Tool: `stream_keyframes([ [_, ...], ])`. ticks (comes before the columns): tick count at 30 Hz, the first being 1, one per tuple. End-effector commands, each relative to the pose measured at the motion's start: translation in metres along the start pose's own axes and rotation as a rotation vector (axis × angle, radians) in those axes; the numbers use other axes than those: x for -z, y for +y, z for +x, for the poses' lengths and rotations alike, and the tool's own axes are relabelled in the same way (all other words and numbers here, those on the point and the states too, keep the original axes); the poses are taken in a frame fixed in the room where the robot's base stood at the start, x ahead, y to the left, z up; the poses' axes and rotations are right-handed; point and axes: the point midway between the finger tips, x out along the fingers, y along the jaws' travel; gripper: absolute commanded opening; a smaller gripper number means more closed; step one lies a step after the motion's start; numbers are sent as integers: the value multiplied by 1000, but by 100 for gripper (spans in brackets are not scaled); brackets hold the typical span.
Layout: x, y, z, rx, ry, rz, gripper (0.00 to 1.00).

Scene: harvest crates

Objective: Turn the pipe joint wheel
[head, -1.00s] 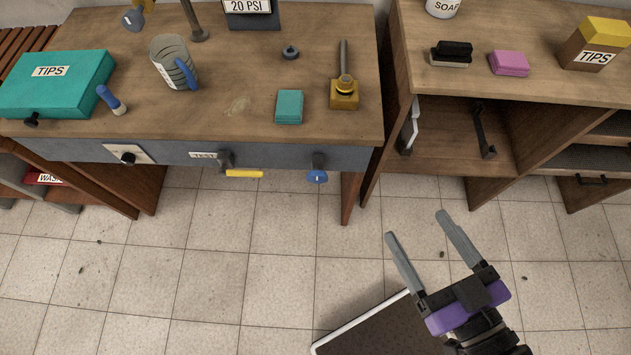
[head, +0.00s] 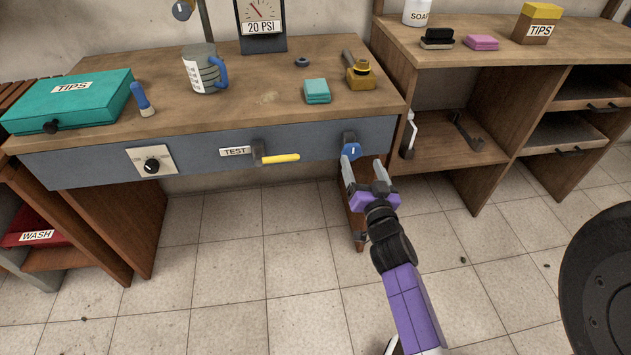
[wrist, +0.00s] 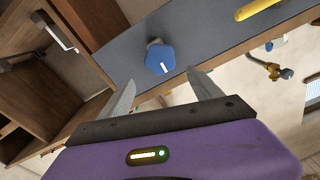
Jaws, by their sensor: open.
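A blue wheel with a white mark (head: 351,148) sits on the grey front panel of the bench, right of the yellow lever. The wrist view shows it (wrist: 160,60) face-on, just beyond and between the fingertips. My gripper (head: 364,168) is open and empty in front of it, with a gap to the wheel; its fingers also show in the wrist view (wrist: 164,88). I cannot tell for certain which is the pipe joint wheel.
The yellow lever (head: 280,158) juts from the panel to the left, near a black dial (head: 152,166). A brass fitting (head: 360,76) stands on the bench top. An open shelf unit (head: 470,125) is to the right.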

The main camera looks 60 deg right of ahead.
Motion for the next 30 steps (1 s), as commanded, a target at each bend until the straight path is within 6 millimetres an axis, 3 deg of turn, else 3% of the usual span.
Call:
stream_keyframes([
  [3,-12,5,-2,-17,-28,63,74],
  [8,-12,5,0,-21,-30,126,74],
  [21,-13,6,58,-20,-28,132,74],
  [30,-15,6,75,-20,-29,132,74],
])
